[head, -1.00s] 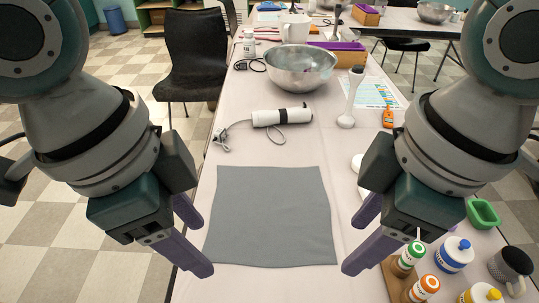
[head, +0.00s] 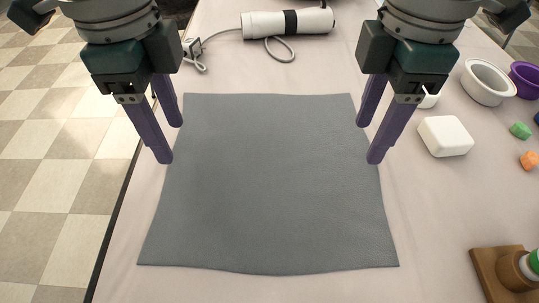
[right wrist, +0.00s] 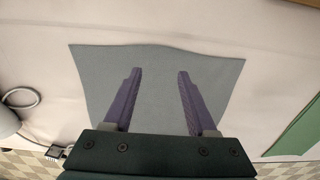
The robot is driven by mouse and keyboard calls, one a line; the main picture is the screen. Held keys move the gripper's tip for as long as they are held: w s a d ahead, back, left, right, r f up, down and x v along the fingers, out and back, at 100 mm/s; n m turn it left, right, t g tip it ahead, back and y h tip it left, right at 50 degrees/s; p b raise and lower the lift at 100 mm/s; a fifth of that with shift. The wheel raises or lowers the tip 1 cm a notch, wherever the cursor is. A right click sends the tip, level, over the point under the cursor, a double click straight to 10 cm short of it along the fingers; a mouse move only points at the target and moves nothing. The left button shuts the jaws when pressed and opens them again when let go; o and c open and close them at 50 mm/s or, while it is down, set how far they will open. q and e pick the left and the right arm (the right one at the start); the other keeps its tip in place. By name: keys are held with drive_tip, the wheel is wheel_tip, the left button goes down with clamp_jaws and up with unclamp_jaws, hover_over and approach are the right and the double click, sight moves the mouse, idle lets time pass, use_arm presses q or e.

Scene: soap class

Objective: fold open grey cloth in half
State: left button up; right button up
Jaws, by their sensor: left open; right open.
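The grey cloth (head: 270,190) lies flat and spread open on the table, its near edge slightly bowed. It also shows in the right wrist view (right wrist: 160,58). My left gripper (head: 170,141) is open and empty at the cloth's far left side. My right gripper (head: 371,141) is open and empty at its far right side. In the right wrist view my right gripper's fingers (right wrist: 159,72) stand apart, with cloth visible between them. Neither gripper holds the cloth. I cannot tell whether the fingertips touch it.
A white cylindrical appliance (head: 287,23) with a looped cable lies beyond the cloth. To the right are a white block (head: 445,136), a white bowl (head: 488,82), a purple bowl (head: 527,78) and a wooden stand (head: 497,277).

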sight(182, 161)
use_arm(q)
drive_tip(key=shift+f, duration=1.9)
use_arm(e)
drive_tip(key=shift+f, duration=1.9)
use_arm(q)
drive_tip(key=shift+f+b, duration=0.3)
use_arm(e)
drive_tip(key=shift+w+f, duration=0.1)
drive_tip(key=shift+f, duration=0.2)
use_arm(q)
drive_tip(key=shift+r, duration=0.15)
drive_tip(key=shift+c, duration=0.3)
use_arm(e)
drive_tip(key=shift+r, duration=0.15)
drive_tip(key=shift+c, duration=0.3)
use_arm(q)
drive_tip(key=shift+w, duration=0.1)
clamp_jaws()
use_arm(e)
clamp_jaws()
